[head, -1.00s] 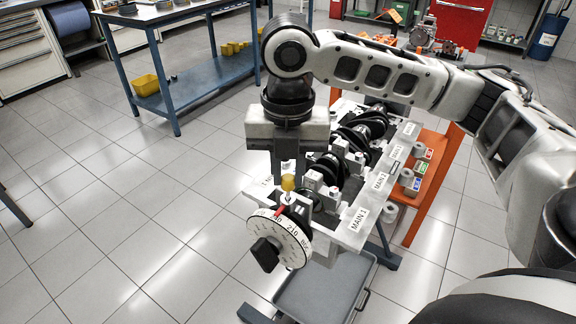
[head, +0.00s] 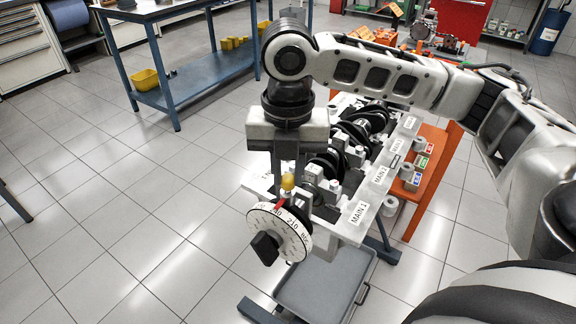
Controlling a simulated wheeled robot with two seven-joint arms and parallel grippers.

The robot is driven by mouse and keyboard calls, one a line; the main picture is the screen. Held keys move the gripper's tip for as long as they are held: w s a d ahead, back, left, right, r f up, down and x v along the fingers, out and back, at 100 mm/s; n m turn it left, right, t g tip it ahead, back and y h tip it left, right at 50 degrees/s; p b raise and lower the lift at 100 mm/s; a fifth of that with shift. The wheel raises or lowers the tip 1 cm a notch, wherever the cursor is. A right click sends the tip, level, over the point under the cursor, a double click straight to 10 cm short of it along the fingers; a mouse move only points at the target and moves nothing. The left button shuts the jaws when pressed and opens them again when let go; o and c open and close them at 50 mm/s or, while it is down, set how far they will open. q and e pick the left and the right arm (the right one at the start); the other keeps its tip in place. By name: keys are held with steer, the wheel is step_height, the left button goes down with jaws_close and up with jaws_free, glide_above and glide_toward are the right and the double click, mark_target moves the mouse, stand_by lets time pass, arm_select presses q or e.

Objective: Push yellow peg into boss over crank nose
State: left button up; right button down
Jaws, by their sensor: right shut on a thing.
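The yellow peg (head: 288,182) stands upright just above the dial on the crank nose, at the front end of the engine block. My right gripper (head: 287,172) comes down from above with its fingers shut on the yellow peg. The boss under the peg is mostly hidden by the fingers and the dial. The white degree dial (head: 270,222) with a black knob (head: 264,247) sits on the crank nose, and a red pointer (head: 267,203) is at its upper edge. My left gripper is not in view.
The engine block's rail, labelled MAIN 1 (head: 358,212), and the black crankshaft (head: 327,165) lie behind the gripper. A grey tray (head: 322,283) is below. An orange shelf (head: 433,180) with small parts is at the right. Open floor lies left.

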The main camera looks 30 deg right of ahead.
steer(key=shift+f, duration=0.6)
steer(key=c, duration=1.5)
jaws_free()
steer(key=shift+r, duration=0.1)
steer(key=shift+r+p, duration=1.4)
steer(key=shift+p, duration=1)
steer(key=o, duration=0.5)
steer(key=shift+o, duration=0.2)
